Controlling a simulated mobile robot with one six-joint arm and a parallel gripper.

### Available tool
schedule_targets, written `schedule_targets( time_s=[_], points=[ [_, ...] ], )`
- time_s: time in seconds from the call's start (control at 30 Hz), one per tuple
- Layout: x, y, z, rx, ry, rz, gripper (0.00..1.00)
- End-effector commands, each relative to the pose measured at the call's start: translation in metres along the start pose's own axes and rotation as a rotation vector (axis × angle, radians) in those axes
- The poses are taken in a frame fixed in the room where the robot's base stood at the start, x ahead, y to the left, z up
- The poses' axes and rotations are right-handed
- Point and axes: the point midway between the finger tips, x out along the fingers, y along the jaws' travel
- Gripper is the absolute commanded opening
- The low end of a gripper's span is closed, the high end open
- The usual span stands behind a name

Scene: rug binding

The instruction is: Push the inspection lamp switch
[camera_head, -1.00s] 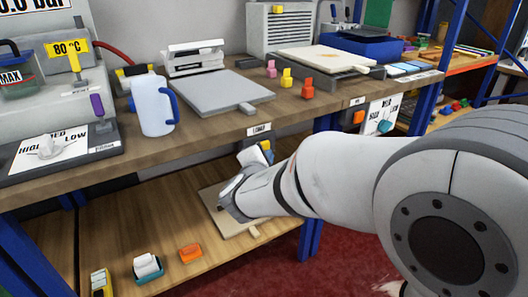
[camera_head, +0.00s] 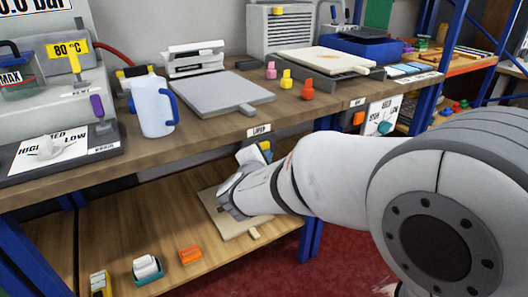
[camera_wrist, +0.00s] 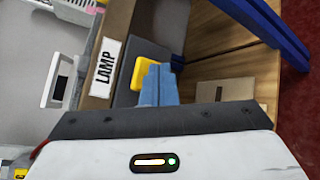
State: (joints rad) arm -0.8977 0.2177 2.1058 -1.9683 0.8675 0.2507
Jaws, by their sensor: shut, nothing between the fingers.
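The lamp switch has a yellow button (camera_wrist: 143,72) on a dark grey housing (camera_wrist: 128,97), beside the white LAMP label (camera_wrist: 106,66) on the shelf edge. In the head view the yellow button (camera_head: 265,146) shows just below the upper shelf's front edge, behind my wrist. My gripper (camera_wrist: 161,72) is shut and empty. Its blue fingertips overlap the right side of the yellow button in the wrist view. I cannot tell whether they touch it. In the head view my arm hides the fingers and part of the housing.
The wooden upper shelf (camera_head: 208,139) runs just above my wrist. A flat board (camera_head: 237,222) lies on the lower shelf below it. A blue rack post (camera_head: 307,238) stands close to the right. An orange block (camera_head: 190,254) lies on the lower shelf.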

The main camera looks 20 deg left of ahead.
Motion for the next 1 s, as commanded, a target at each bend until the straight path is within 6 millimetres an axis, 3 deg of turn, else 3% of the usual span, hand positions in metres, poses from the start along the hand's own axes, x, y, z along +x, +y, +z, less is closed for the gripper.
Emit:
schedule_targets(
  time_s=[0.4, 1.0],
  points=[
    [0.002, 0.001, -0.001, 0.000, 0.000, 0.000, 0.00],
    [-0.012, -0.009, 0.009, 0.000, 0.000, 0.000, 0.00]
  ],
)
